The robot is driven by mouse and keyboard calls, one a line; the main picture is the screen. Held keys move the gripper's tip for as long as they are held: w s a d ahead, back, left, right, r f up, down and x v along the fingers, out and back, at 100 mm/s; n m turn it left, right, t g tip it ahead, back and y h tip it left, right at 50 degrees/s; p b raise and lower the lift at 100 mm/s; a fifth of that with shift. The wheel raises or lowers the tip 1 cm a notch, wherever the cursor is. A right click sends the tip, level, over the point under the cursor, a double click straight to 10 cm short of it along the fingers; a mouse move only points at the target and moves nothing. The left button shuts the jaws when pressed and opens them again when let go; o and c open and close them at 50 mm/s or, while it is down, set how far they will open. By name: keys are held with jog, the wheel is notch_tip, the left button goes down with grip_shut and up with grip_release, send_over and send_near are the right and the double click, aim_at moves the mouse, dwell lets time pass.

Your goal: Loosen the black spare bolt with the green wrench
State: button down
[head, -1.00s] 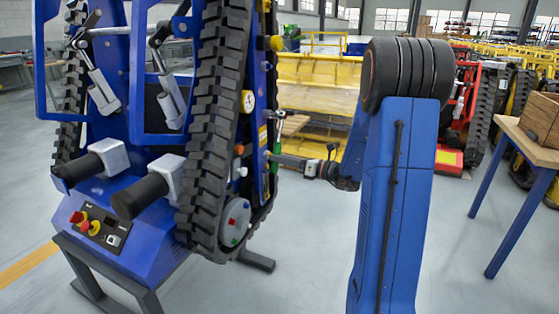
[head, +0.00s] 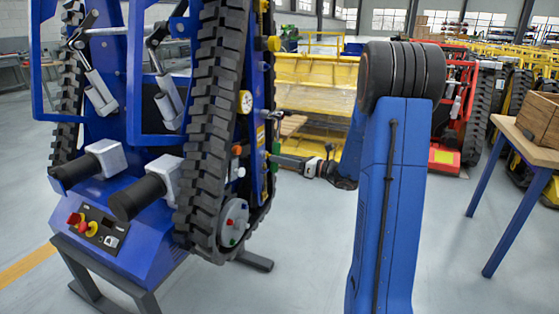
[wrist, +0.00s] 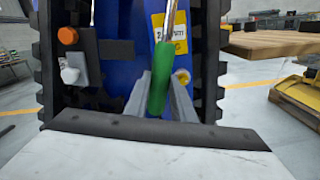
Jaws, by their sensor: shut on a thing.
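My gripper (wrist: 160,98) is shut on the green handle of the wrench (wrist: 159,90) in the wrist view. The wrench's metal shaft rises from the handle past a yellow label; its upper end is out of that view. In the head view my gripper (head: 273,159) is at the right side of the blue tracked carrier (head: 165,225), with the green handle (head: 276,149) small at its tip. I cannot make out the black spare bolt in either view. An orange bolt (wrist: 67,36), a white bolt (wrist: 69,75) and a yellow bolt (wrist: 182,76) show on the carrier.
The carrier's rubber track (head: 215,120) stands close left of my gripper. A wooden table (head: 530,145) with a box (head: 541,118) is at the right. A yellow machine (head: 315,85) is behind. The floor between carrier and table is open.

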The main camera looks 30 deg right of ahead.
jog(key=shift+d, duration=0.1)
jog(key=shift+w+d+f+n, duration=0.15)
jog(key=shift+w+d+n, duration=0.35)
jog(key=shift+n, duration=0.1)
dwell(0.4)
jog(key=shift+d, duration=0.1)
jog(key=shift+s+a, duration=0.15)
jog(key=shift+a, duration=0.1)
